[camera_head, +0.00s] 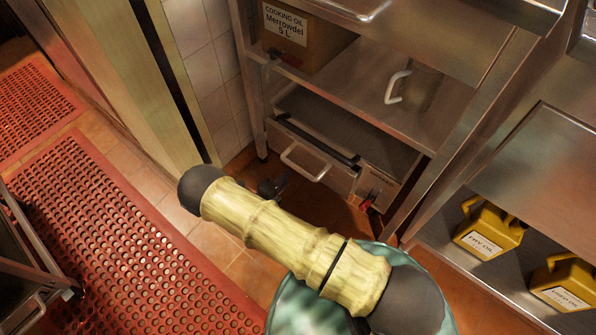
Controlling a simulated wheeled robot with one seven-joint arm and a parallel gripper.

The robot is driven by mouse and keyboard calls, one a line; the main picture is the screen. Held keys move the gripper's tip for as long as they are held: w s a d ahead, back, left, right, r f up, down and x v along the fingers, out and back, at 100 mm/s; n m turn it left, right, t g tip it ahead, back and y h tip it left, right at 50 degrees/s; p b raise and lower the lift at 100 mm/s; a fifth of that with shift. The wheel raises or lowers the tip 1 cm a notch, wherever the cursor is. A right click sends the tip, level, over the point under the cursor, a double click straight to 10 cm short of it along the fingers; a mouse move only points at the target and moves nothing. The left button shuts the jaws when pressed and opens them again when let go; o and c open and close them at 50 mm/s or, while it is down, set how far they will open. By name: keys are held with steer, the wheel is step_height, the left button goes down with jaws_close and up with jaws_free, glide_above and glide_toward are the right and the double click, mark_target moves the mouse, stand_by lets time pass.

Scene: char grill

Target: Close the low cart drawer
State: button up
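The low cart drawer (318,148) is at the bottom of the steel cart, with a pale bar handle (304,164) on its front. A dark gap shows along the top of its front, so it looks partly open; how far is hard to tell. My arm crosses the lower middle of the view, its dark elbow left of the drawer. A small dark shape, perhaps part of my gripper (270,187), shows just beyond the arm, low and left of the handle. It appears apart from the handle. Its fingers cannot be made out.
A cooking oil box (300,40) and a steel container with a white handle (414,88) stand on the shelf above. Yellow jugs (488,230) stand on a right shelf. Red perforated mats (110,240) cover the left floor.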

mark_target(298, 168)
steer(key=b+x, duration=0.2)
steer(key=x, duration=0.5)
steer(key=shift+w+d+f+b, duration=0.1)
steer(key=shift+w+d+b, duration=0.1)
steer(key=shift+b, duration=0.1)
jaws_close()
